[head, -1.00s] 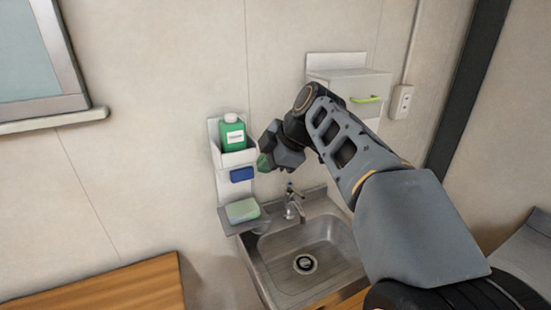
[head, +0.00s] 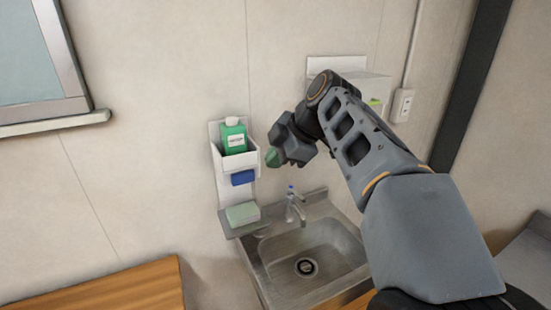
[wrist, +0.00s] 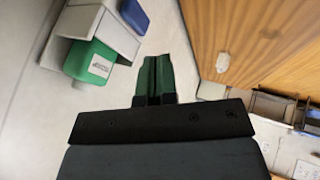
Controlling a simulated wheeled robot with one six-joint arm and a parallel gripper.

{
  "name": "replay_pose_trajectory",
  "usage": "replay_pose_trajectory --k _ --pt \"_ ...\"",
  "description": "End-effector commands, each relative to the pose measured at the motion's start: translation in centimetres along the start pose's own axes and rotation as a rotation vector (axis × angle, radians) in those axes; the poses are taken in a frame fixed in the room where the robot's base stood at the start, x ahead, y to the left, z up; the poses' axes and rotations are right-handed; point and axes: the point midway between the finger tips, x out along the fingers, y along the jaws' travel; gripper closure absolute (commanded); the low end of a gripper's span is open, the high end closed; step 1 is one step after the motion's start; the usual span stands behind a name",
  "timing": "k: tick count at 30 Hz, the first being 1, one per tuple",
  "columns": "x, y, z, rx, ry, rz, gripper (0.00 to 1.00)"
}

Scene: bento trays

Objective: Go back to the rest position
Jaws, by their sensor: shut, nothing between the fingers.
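My gripper (head: 273,157) is raised in front of the wall, above the sink and just right of the wall holder. Its green fingers are together and hold nothing; they also show shut in the wrist view (wrist: 154,78). The green bottle (head: 233,137) stands upright in the white wall holder (head: 240,161), apart from my fingers. The bottle also shows at the upper left of the wrist view (wrist: 90,62).
A metal sink (head: 275,272) with a tap (head: 294,204) lies below my arm. A blue item (head: 242,178) and a pale green block (head: 242,213) sit below the bottle. A white wall box (head: 375,84) is partly behind my arm. A wooden top (head: 110,290) lies at lower left.

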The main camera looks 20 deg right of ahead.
Motion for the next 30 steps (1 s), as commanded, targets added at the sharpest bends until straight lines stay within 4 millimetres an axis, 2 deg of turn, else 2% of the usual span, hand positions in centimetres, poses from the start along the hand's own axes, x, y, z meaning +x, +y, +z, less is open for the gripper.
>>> replay_pose_trajectory --k 7,10,13,16,20,24,27,30 --pt "0.0 0.0 0.0 0.014 0.000 0.000 1.00" --pt "0.0 0.2 0.1 0.099 -0.003 0.009 1.00" --pt "0.5 0.3 0.9 0.291 -0.033 0.030 1.00" --pt "2.3 -0.6 3.1 0.581 -0.096 0.041 1.00" --pt "5.1 -3.6 5.6 0.965 -0.202 0.077 1.00" --pt "8.0 -8.1 7.3 1.295 -0.311 0.142 1.00" --pt "9.9 -11.8 8.1 1.457 -0.376 0.197 1.00" --pt "11.4 -15.3 8.5 1.541 -0.426 0.239 1.00"
